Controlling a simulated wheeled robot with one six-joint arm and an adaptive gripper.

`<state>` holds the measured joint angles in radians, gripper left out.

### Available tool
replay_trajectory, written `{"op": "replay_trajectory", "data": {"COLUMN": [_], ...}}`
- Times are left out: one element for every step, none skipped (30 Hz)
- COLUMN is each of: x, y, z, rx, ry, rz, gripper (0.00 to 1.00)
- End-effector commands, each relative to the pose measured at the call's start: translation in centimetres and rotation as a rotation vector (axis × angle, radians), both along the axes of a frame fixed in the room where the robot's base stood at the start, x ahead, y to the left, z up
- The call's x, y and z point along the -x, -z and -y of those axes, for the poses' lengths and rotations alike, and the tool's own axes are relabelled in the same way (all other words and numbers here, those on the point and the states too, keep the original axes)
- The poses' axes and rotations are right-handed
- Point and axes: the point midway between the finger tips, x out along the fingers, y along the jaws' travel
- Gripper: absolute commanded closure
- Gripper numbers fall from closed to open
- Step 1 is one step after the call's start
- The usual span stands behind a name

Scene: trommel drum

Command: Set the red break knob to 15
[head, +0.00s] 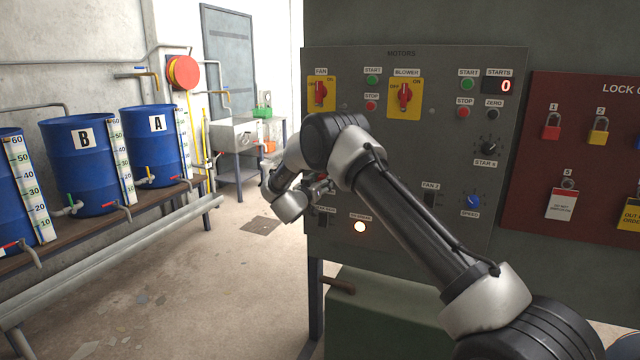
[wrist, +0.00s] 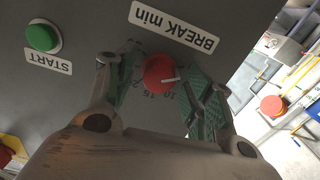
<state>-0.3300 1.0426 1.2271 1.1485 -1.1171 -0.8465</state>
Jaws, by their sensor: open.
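The red break knob (wrist: 158,70) shows in the wrist view on the grey panel, beside the upside-down "BREAK min" label (wrist: 175,27). Its white pointer line points right in the picture, away from the 15 mark. Dial numbers, including 15 and 10, show just below the knob and are partly covered. My gripper (wrist: 164,78) is open, with its green-padded fingers on either side of the knob. I cannot tell whether the pads touch it. In the head view my gripper (head: 318,186) is at the panel's left part; my arm hides the break knob there.
A green START button (wrist: 42,37) lies left of my gripper in the wrist view. The motors panel (head: 450,130) carries red FAN (head: 321,94) and BLOWER (head: 404,96) switches. A lit button (head: 360,227) is below my gripper. Blue drums (head: 80,175) stand at the left; the floor between is open.

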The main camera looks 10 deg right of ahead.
Motion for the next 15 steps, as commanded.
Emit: {"op": "replay_trajectory", "data": {"x": [0.00, 0.00, 0.01, 0.01, 0.01, 0.01, 0.01, 0.01, 0.03, 0.02, 0.02, 0.03, 0.02, 0.02, 0.04], "y": [0.02, 0.01, 0.01, 0.02, 0.02, 0.01, 0.01, 0.01, 0.01, 0.01, 0.01, 0.02, 0.01, 0.01, 0.02], "z": [0.02, 0.00, 0.01, 0.00, 0.00, 0.00, 0.00, 0.00, 0.00, 0.00, 0.00, 0.01, 0.00, 0.00, 0.00], "rx": [0.000, 0.000, 0.000, 0.000, 0.000, 0.000, 0.000, 0.000, 0.000, 0.000, 0.000, 0.000, 0.000, 0.000, 0.000], "ry": [0.000, 0.000, 0.000, 0.000, 0.000, 0.000, 0.000, 0.000, 0.000, 0.000, 0.000, 0.000, 0.000, 0.000, 0.000], "rz": [0.000, 0.000, 0.000, 0.000, 0.000, 0.000, 0.000, 0.000, 0.000, 0.000, 0.000, 0.000, 0.000, 0.000, 0.000], "gripper": [0.47, 0.47, 0.47, 0.47, 0.51, 0.58, 0.64, 0.69, 0.76, 0.82, 0.87, 0.93, 0.93, 0.93, 0.93]}}
